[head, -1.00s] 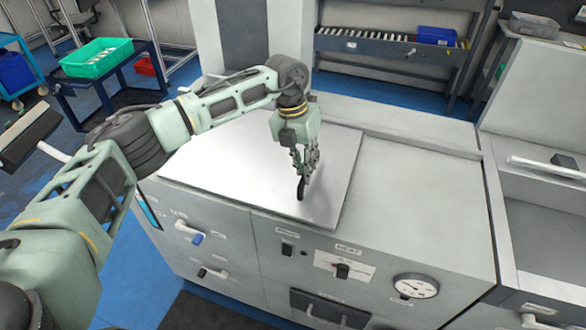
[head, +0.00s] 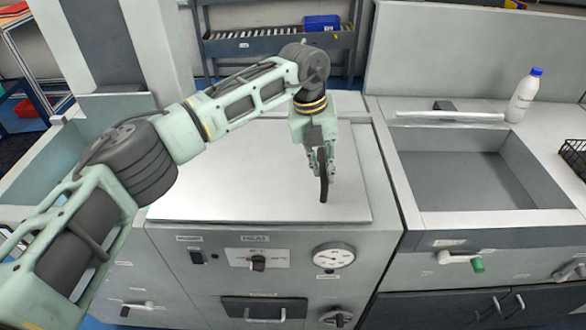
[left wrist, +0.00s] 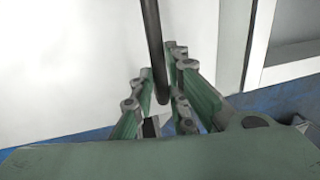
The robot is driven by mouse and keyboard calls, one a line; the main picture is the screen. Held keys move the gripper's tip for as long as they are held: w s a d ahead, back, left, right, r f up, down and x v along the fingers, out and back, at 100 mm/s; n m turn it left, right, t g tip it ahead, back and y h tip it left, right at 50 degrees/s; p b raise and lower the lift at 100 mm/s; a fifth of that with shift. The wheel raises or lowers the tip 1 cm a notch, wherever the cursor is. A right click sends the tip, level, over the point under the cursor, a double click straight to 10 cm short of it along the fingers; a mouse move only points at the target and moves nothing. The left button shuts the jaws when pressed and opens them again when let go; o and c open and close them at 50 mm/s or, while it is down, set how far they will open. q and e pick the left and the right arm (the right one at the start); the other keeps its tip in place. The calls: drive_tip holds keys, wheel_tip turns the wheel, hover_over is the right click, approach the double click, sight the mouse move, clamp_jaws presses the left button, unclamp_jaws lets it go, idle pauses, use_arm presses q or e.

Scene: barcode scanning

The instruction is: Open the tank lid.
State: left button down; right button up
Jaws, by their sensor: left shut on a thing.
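The tank lid (head: 235,180) is a flat light-grey plate. It appears to lie flat on top of the grey tank cabinet (head: 385,195). A dark, slim handle (head: 324,186) shows over the lid's right part. My left gripper (head: 321,163) points down and is shut on this handle. In the left wrist view the black handle (left wrist: 153,45) runs between the fingers, with the pale lid (left wrist: 75,60) behind it. Whether the handle's far end joins the lid is hard to see. My right gripper is not in view.
A blue bin (head: 321,23) stands on the rear rack.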

use_arm(q)
drive_tip(key=shift+s+d, duration=0.1)
drive_tip(key=shift+d, duration=0.9)
drive_tip(key=shift+s+d, duration=0.1)
drive_tip(key=shift+d, duration=0.1)
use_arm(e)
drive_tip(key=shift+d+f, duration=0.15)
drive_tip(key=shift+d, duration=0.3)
use_arm(q)
drive_tip(key=c, duration=2)
unclamp_jaws()
drive_tip(key=shift+s+d, duration=0.1)
drive_tip(key=shift+o, duration=1.3)
drive_tip(key=shift+d, duration=0.15)
drive_tip(key=shift+a, duration=0.2)
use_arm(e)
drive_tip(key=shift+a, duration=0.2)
